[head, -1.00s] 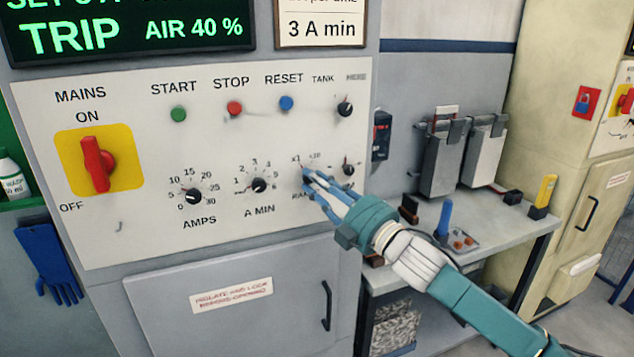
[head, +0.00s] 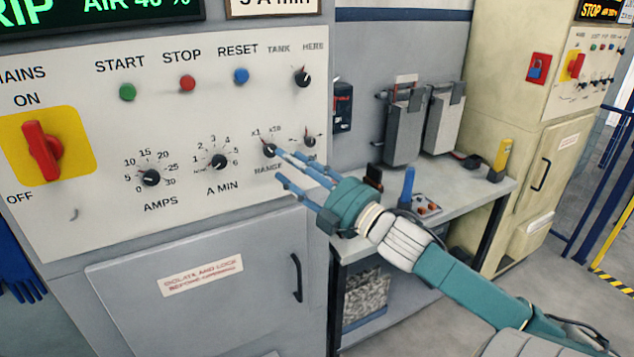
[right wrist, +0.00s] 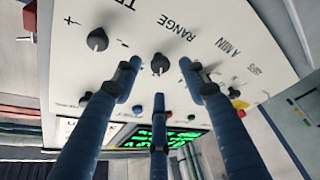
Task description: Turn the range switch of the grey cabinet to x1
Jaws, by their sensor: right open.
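The grey cabinet (head: 225,226) has a white control panel (head: 60,225) with labelled dials. The range switch (head: 269,150) is a small black knob above the word RANGE, with x1 at its upper left and x10 at its upper right. I cannot tell for certain which mark its pointer meets. My right gripper (head: 279,167) is open, its blue fingers reaching to the panel just right of and below the knob. In the right wrist view the range knob (right wrist: 160,63) shows uncovered between the spread fingertips, with nothing gripped. My left gripper is out of view.
The A MIN dial (head: 218,161) is left of the range switch, and a small knob (head: 309,140) is close on its right. The TANK/HERE knob (head: 302,77) is above. A bench (head: 480,190) with several items stands right of the cabinet, under my right arm.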

